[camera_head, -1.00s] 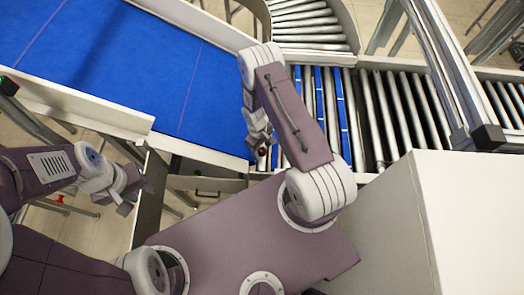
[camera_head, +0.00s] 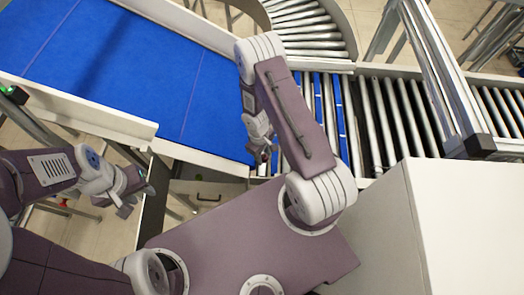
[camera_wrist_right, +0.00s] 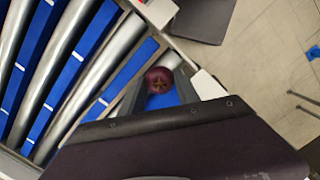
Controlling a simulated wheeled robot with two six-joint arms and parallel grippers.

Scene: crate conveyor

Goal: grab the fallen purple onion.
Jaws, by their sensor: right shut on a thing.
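The purple onion (camera_wrist_right: 160,79) is a small round dark-purple thing with a greenish star-shaped mark. In the right wrist view it sits between the tips of my right gripper (camera_wrist_right: 159,88), which is shut on it. In the head view the onion (camera_head: 263,156) is a small dark spot at the end of my right gripper (camera_head: 262,153), near the corner of the blue belt and the rollers. My left gripper (camera_head: 136,198) is open and empty, over the floor at left, away from the onion.
A blue conveyor belt (camera_head: 120,70) with white side rails lies at upper left. Metal rollers (camera_head: 390,120) with blue strips run to the right, and a curved roller section (camera_head: 305,25) stands behind. A large white box (camera_head: 465,210) fills the lower right.

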